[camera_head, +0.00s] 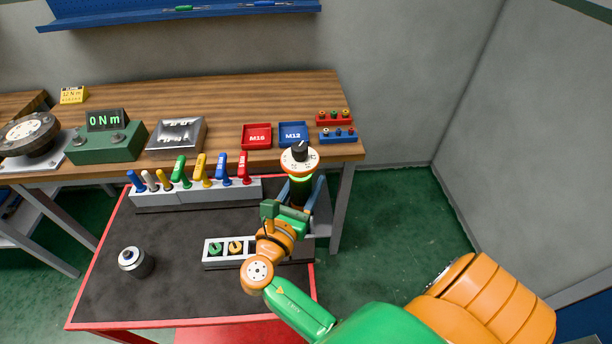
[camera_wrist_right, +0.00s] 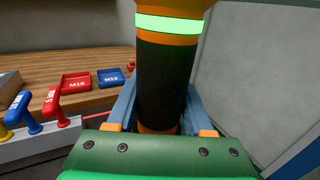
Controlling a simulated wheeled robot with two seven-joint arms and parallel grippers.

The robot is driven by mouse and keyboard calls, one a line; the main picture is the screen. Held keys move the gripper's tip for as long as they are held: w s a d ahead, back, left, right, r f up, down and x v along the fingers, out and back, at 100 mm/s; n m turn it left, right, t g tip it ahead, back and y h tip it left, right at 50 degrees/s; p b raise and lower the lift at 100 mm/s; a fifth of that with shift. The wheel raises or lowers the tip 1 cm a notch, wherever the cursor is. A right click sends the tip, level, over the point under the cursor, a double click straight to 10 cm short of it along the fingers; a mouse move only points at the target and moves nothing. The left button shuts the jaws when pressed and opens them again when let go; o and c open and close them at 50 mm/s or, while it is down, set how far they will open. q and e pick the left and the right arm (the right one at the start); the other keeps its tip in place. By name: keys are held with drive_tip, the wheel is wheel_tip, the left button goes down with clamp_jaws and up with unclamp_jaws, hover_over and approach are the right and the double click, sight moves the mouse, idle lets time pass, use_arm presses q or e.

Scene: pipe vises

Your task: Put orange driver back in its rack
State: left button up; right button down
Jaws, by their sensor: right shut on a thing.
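The orange driver (camera_head: 299,160) has a thick black grip, an orange collar, a glowing green ring and a white top with a black knob. My right gripper (camera_head: 301,192) is shut on its grip and holds it roughly upright at the right edge of the red-framed cart. In the right wrist view the driver (camera_wrist_right: 164,85) stands between the two blue-grey fingers; its lower end is hidden by the gripper. A low grey rack (camera_head: 216,263) on the cart holds a green-topped and a yellow-topped driver. My right arm hides its middle part. My left gripper is out of view.
A longer grey rack (camera_head: 160,206) with several coloured T-handles stands at the cart's back. A dark cylinder with a light top (camera_head: 136,262) stands at left on the black mat (camera_head: 180,290). The wooden bench (camera_head: 230,100) behind bears red (camera_head: 257,143) and blue (camera_head: 293,142) trays.

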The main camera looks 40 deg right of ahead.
drive_tip(key=shift+f+b, duration=3.2)
drive_tip(key=shift+f, duration=1.2)
idle(2.7)
drive_tip(key=shift+s+f, duration=0.1)
drive_tip(key=shift+f, duration=0.05)
idle(0.8)
